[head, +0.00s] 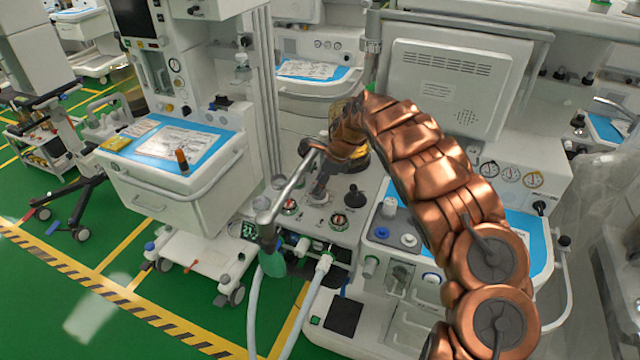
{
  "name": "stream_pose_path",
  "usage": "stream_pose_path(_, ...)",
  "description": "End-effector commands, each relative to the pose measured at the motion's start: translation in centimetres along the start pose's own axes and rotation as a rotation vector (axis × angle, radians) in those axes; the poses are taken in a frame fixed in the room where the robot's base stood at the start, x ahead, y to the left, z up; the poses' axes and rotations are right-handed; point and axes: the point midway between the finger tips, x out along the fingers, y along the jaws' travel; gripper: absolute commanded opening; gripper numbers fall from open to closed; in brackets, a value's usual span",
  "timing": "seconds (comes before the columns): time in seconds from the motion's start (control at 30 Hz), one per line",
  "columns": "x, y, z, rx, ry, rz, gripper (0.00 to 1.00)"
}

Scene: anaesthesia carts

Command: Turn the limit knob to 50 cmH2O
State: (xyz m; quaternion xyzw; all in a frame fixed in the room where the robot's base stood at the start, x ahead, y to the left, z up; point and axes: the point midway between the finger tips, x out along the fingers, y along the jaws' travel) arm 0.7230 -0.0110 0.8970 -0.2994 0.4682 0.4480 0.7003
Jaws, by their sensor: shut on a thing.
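My copper-coloured arm reaches over from the right, and my gripper (319,193) points down at the top panel of the anaesthesia cart (345,216). The gripper is small in this view and partly covered by my wrist and a metal bar. It is shut on the limit knob, which is mostly hidden between the fingers. I cannot read the knob's scale or its setting from here.
A bent metal bar (290,190) with a hanging green bag (272,262) stands just left of my gripper. A black knob (355,197) is close on the right. Pale hoses (318,277) hang in front. Green floor (120,315) is clear at lower left.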

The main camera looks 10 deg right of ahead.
Motion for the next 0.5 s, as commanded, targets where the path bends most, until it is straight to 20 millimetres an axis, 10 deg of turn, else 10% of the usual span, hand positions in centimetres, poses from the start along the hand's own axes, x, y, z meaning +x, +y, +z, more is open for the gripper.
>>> stream_pose_path(0.5, 0.16, 0.12, -0.08, 0.260, 0.001, -0.111, 0.12)
